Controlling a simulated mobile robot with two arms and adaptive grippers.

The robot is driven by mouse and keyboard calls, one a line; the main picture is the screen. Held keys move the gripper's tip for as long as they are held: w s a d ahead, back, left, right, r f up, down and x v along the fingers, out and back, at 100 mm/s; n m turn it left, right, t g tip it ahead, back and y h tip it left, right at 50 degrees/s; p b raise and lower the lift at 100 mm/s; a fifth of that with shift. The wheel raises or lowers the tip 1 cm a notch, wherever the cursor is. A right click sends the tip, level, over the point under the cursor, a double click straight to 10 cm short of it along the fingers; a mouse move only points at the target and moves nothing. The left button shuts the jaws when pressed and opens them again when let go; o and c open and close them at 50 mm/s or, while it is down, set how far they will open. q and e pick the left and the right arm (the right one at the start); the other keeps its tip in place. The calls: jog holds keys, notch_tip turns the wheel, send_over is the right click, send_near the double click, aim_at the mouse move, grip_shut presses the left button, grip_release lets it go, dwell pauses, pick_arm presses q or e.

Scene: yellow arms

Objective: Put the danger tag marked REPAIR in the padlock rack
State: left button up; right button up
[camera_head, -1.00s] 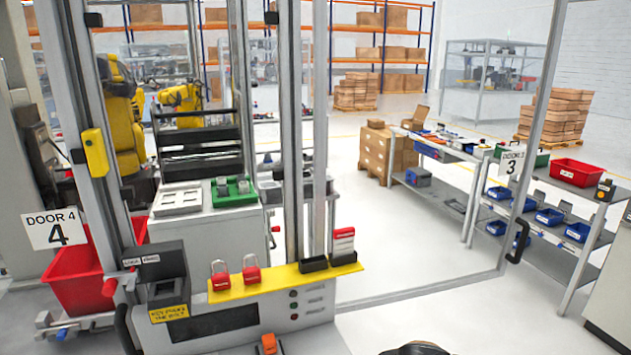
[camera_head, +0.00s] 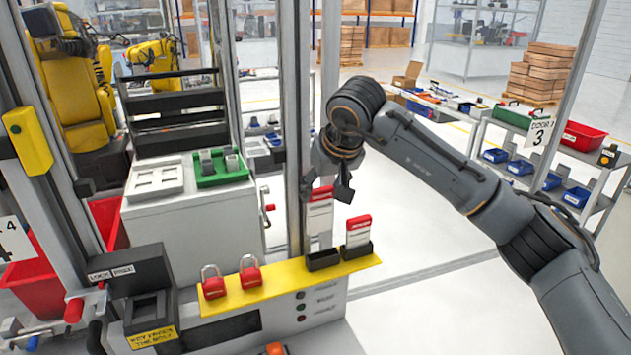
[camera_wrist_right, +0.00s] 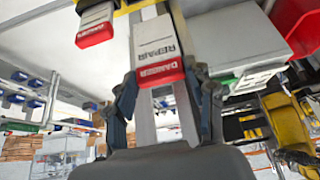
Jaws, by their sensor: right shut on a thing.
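A white tag with a red top (camera_head: 320,212) is between the fingers of my right gripper (camera_head: 330,188). In the right wrist view the tag (camera_wrist_right: 157,45) reads REPAIR and DANGER, and the gripper (camera_wrist_right: 163,80) is shut on its red end. The tag hangs upright above the left black holder (camera_head: 323,262) on the yellow padlock rack (camera_head: 290,283). I cannot tell whether its lower edge is inside that holder. A second red-and-white tag (camera_head: 358,232) stands in the right black holder (camera_head: 357,250). My left gripper is not in view.
Two red padlocks, one (camera_head: 213,283) left of the other (camera_head: 250,272), sit on the rack. A grey metal post (camera_head: 297,130) rises close behind the held tag. A black lock box (camera_head: 128,272) stands left of the rack.

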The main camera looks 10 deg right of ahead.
aim_at(326, 224)
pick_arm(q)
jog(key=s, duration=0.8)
pick_arm(e)
jog(key=shift+s+d+f, duration=0.1)
jog(key=shift+s+f, duration=0.7)
jog(key=shift+f, duration=0.65)
jog(key=shift+d+f, duration=0.1)
jog(key=shift+f, duration=0.1)
jog(key=shift+s+f, duration=0.15)
jog(key=shift+f, duration=0.25)
jog(key=shift+f+b, duration=0.65)
jog(key=shift+f, duration=0.25)
jog(key=shift+f+b, duration=0.65)
jog(key=shift+b, duration=0.15)
jog(key=shift+f, duration=0.1)
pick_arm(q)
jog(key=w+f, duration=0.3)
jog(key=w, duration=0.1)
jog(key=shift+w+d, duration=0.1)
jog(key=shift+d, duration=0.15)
